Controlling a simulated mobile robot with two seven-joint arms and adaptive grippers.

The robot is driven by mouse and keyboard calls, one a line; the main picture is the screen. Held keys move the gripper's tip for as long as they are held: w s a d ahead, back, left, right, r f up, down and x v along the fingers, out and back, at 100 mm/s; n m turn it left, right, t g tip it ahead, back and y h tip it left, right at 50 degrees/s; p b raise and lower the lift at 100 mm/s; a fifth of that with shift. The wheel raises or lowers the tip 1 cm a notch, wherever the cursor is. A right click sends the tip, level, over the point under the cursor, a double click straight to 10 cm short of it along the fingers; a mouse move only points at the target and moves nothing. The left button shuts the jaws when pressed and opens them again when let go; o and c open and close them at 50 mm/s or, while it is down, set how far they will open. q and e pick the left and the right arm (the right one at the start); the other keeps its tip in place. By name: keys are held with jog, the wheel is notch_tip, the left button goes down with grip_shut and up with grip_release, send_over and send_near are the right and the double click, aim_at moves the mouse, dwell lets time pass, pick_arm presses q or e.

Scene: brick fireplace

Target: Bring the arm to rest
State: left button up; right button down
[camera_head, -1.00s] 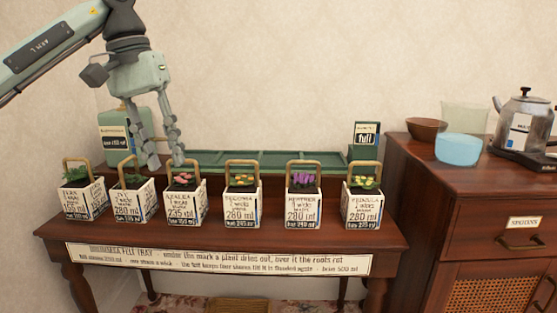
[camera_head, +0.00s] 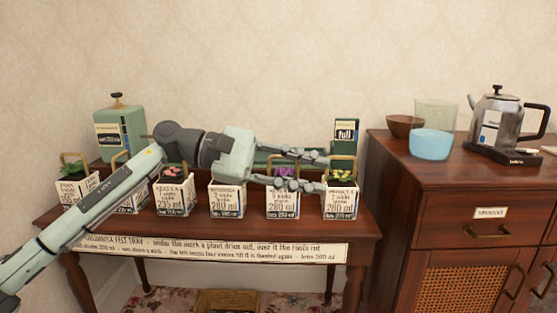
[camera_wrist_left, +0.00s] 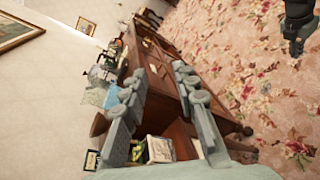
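My left gripper (camera_head: 322,173) reaches in from the left over the planter table, pointing right. Its two fingers are apart with nothing visible between them. It is close to the pot at the right end (camera_head: 341,202), and its arm and wrist hide parts of several pots behind. In the left wrist view, the open fingers of the left gripper (camera_wrist_left: 158,85) frame a pot (camera_wrist_left: 160,149) and the wooden furniture. A dark shape at the top right of that view (camera_wrist_left: 298,28) may be my right gripper; its fingers are unclear.
The table (camera_head: 358,228) holds a row of labelled pots, a green tank (camera_head: 121,133) and a sign marked full (camera_head: 346,131). Open carpet shows in the wrist view.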

pick_arm(q)
jog(key=w+a+n+t+h, duration=0.2)
jog(key=w+n+t, duration=0.1)
jog(key=n+t, duration=0.55)
jog(key=w+a+n+t+h, duration=0.2)
jog(key=w+n+t, duration=0.25)
jog(key=n, duration=0.75)
jog(key=w+a+f+n+t+y, duration=0.1)
jog(key=a+f+n+t+y, duration=0.2)
jog(key=a+f+n+y, duration=0.65)
jog(key=w+a+f+n+t+y, duration=0.1)
jog(key=a+f+n+t+y, duration=0.4)
jog(key=f+n, duration=0.8)
jog(key=s+a+f+n+g+y, duration=0.35)
jog(key=s+a+f+n, duration=0.2)
jog(key=f, duration=0.35)
jog(key=s+a+f+n+g+y, duration=0.3)
jog(key=s+a+f+n+g, duration=0.15)
jog(key=s+f+n, duration=0.35)
jog(key=s+a+f+n+g, duration=0.1)
jog(key=s+f+g, duration=0.3)
jog(key=s, duration=0.5)
jog(key=s+a+f+n+g, duration=0.2)
jog(key=s+f+n+g, duration=0.1)
jog(key=s+f, duration=0.6)
jog(key=shift+s+a+n+g+p, duration=0.2)
jog(key=shift+s+n+g+p, duration=0.25)
jog(key=shift+s+n, duration=0.25)
pick_arm(e)
jog(key=shift+x, duration=1)
